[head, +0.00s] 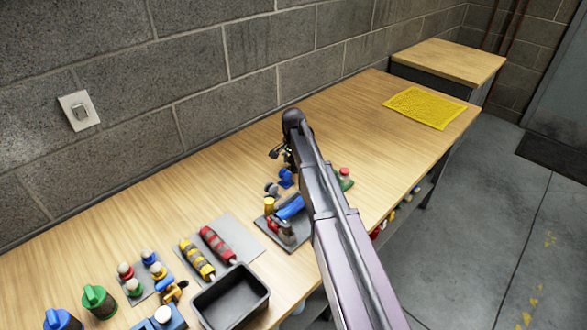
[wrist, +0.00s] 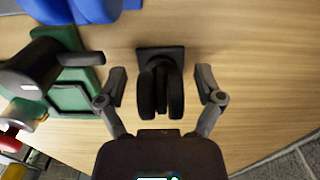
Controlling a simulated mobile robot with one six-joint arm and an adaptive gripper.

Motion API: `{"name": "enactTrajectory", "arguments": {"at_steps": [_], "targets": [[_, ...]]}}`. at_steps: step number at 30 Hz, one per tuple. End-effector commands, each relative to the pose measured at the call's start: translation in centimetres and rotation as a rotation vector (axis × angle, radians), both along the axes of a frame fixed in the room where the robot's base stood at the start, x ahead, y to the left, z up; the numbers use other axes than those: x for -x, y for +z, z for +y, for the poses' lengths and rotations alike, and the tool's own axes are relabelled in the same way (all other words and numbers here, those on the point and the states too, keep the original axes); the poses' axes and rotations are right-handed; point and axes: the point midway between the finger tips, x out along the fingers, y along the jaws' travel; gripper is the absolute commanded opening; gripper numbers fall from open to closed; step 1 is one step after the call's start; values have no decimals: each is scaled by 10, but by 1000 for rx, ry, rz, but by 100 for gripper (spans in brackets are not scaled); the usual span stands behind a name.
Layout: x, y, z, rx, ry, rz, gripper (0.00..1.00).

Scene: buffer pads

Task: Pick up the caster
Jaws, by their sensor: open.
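The caster (wrist: 147,94) is black, with a square plate and twin wheels. It rests on the wooden bench in the middle of the wrist view, wheels toward my gripper. My gripper (wrist: 161,84) is open, with one finger on each side of the caster and a visible gap on both sides. It does not hold the caster. In the head view my gripper (head: 282,155) shows only in part beyond my arm, and I cannot make out the caster there.
A green and grey tool (wrist: 68,85) lies left of the caster, with a blue object (wrist: 75,8) beyond it. Wood right of the caster is clear up to the bench edge.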

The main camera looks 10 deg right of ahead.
Motion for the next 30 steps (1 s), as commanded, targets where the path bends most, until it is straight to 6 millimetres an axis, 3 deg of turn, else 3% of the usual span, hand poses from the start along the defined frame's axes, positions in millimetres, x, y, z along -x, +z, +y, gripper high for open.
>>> {"name": "enactTrajectory", "arguments": {"at_steps": [17,20,26,30], "targets": [[0,0,0,0,0,0,86],[0,0,0,0,0,0,62],[0,0,0,0,0,0,2],[0,0,0,0,0,0,0]]}}
